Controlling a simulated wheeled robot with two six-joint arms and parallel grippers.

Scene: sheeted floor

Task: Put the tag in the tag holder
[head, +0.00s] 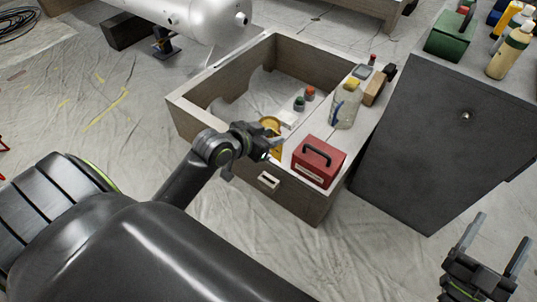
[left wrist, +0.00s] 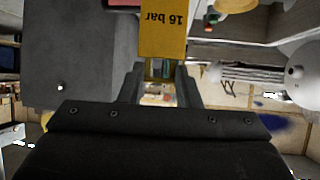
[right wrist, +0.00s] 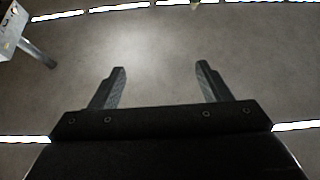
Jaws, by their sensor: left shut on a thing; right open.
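My left gripper (head: 272,143) is shut on a yellow tag (head: 277,153), held just above the front edge of the open wooden drawer. In the left wrist view the tag (left wrist: 163,30) reads "16 bar" upside down and extends beyond the fingertips (left wrist: 160,72). A small white frame (head: 268,180) on the drawer's front face looks like the tag holder, but I cannot be sure. It is below the tag and apart from it. My right gripper (head: 499,236) is open and empty at the lower right; its spread fingers also show in the right wrist view (right wrist: 160,70).
A red box (head: 318,161) stands on the drawer's right ledge, with a clear jar (head: 345,104) behind it. A dark cabinet (head: 440,140) stands to the right. A silver tank (head: 195,15) is at the back. The sheeted floor before the drawer is clear.

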